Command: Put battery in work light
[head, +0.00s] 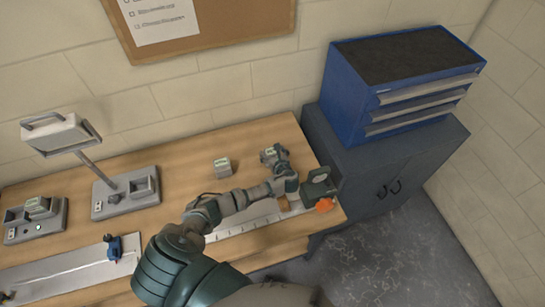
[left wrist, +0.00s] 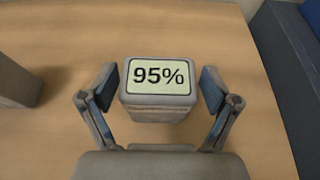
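A grey battery (left wrist: 158,108) with a screen reading 95% stands between the fingers of my left gripper (left wrist: 160,88) in the left wrist view. The fingers are open, one on each side, with small gaps to it. In the head view my left gripper (head: 275,160) is over this battery at the right part of the bench, partly hiding it. A second battery (head: 222,167) stands to its left; a grey block at the left edge of the wrist view (left wrist: 14,82) looks like it. The work light (head: 62,135) stands further left on its grey base (head: 128,192). My right gripper is not in view.
A charger-like unit (head: 36,220) holding a block is at the far left of the wooden bench (head: 188,163). A blue clamp (head: 114,247) sits on a metal strip in front. A dark-green tool with orange (head: 318,187) lies right of my gripper. A blue drawer chest (head: 350,90) stands beyond.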

